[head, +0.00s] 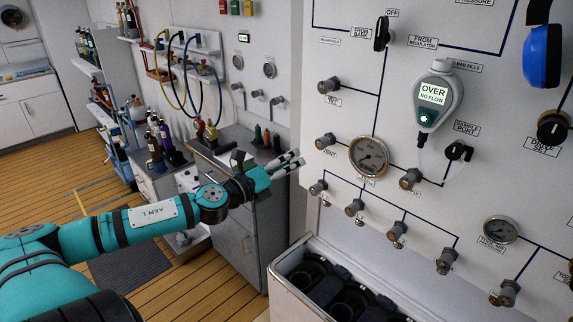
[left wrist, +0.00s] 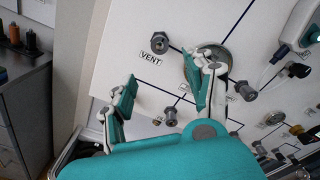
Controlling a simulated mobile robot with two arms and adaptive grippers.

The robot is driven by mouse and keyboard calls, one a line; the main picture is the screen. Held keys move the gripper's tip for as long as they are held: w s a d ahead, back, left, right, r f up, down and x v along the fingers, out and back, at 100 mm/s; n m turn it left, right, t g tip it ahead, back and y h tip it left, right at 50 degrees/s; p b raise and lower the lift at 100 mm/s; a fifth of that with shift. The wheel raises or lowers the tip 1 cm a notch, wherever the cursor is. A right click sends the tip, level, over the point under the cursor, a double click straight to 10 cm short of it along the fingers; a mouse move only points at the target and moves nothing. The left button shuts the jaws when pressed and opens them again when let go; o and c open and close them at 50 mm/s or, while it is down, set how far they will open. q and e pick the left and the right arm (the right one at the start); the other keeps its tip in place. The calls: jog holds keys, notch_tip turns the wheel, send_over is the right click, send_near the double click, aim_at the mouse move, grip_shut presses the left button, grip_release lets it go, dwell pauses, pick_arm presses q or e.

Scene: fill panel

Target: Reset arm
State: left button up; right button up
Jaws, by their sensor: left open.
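My left arm, teal and marked "ARM L", reaches in from the left in the head view. Its gripper (head: 286,165) is open and empty, in front of the left edge of the white fill panel (head: 310,110). In the left wrist view the two fingers of the gripper (left wrist: 165,95) are spread apart with nothing between them. The right finger overlaps the round gauge (left wrist: 224,56) in that view. The VENT valve knob (left wrist: 159,42) shows above the fingers. My right gripper is in neither view.
The panel carries a gauge (head: 369,156), several valve knobs and a handheld meter (head: 436,95) reading "OVER NO FLOW". An open bin (head: 290,287) with dark cylinders stands below it. A grey cabinet (head: 232,245) with bottles is behind my arm. Wooden floor (head: 190,295) is open at left.

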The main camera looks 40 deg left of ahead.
pick_arm(q)
jog(key=s+a+f+n+g+y+b, duration=0.1)
jog(key=s+a+f+n+g+y, duration=0.2)
jog(key=f, duration=0.8)
jog(key=s+a+f+n+g+y+b, duration=0.1)
jog(key=s+a+f+n, duration=0.35)
jog(key=f, duration=0.65)
jog(key=s+a+f+n+g+y, duration=0.15)
jog(key=a+f+n, duration=0.35)
jog(key=f, duration=0.7)
jog(key=s+d+f+n+g+b, duration=0.1)
jog(key=s+d+f+n+g, duration=0.2)
jog(key=s+f, duration=0.6)
jog(key=s+d+f+n+g+b, duration=0.1)
jog(key=s+d+f+n+g, duration=0.2)
jog(key=f, duration=0.9)
jog(key=s+d+f+n+g+h+b, duration=0.1)
jog(key=s+d+f+n+g+h, duration=0.1)
jog(key=s+d+f, duration=0.8)
jog(key=s+d+f+n+g+h, duration=0.2)
jog(key=s+d+f+n, duration=0.3)
jog(key=s+d+f, duration=0.4)
jog(key=s+d+g, duration=0.1)
jog(key=s+d, duration=0.6)
jog(key=shift+s+d+f+b, duration=0.35)
jog(key=shift+b, duration=0.05)
